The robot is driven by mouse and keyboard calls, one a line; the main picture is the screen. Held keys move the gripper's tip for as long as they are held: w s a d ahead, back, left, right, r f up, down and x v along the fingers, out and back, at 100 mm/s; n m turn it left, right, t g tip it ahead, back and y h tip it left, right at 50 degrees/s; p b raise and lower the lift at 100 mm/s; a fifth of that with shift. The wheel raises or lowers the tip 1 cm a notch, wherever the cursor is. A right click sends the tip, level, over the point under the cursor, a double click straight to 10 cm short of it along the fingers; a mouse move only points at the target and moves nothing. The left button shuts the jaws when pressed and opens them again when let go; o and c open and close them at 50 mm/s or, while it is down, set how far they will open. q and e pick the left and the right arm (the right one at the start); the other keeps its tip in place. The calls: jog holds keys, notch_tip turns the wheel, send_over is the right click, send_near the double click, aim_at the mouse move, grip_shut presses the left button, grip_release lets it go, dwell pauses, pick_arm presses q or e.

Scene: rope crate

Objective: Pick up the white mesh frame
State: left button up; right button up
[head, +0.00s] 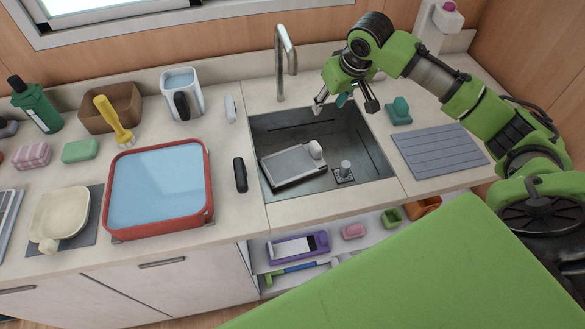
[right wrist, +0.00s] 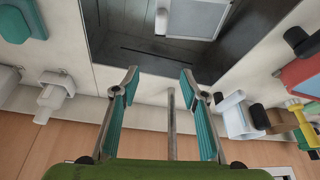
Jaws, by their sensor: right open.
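The white mesh frame (head: 292,166), a pale rectangular frame around a grey panel, lies tilted in the left part of the sink. A white rounded piece (head: 316,150) is at its right corner; I cannot tell whether it belongs to the frame. In the right wrist view part of the frame (right wrist: 192,18) shows at the top edge, beyond the fingertips. My right gripper (head: 345,103) is open and empty above the back of the sink, apart from the frame. Its two teal-padded fingers (right wrist: 158,78) are spread wide in the wrist view. My left gripper is not in view.
The sink's walls (head: 369,150) surround the frame, and a faucet (head: 285,62) rises behind. A drain fitting (head: 345,172) stands right of the frame. A red-rimmed basin (head: 208,178) and a dark object (head: 240,174) are left of the sink; a grey ribbed mat (head: 440,150) lies right.

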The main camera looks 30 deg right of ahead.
jog(key=b, duration=0.6)
send_over(316, 145)
jog(key=s, duration=0.4)
notch_tip(316, 145, down, 8)
jog(key=x, duration=0.9)
jog(key=shift+s+a+f+b, duration=0.15)
jog(key=shift+s+f+b, duration=0.1)
jog(key=shift+f+b, duration=0.05)
jog(key=x, duration=0.2)
jog(key=s+x, duration=0.1)
jog(key=x, duration=0.1)
jog(key=shift+w+f+p, duration=0.15)
jog(key=shift+f+p, duration=0.15)
jog(key=shift+f, duration=0.1)
jog(key=shift+w+f, duration=0.2)
jog(key=shift+f, duration=0.25)
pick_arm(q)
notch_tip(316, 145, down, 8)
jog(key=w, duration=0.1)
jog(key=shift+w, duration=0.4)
pick_arm(e)
jog(key=shift+r, duration=0.1)
grip_shut()
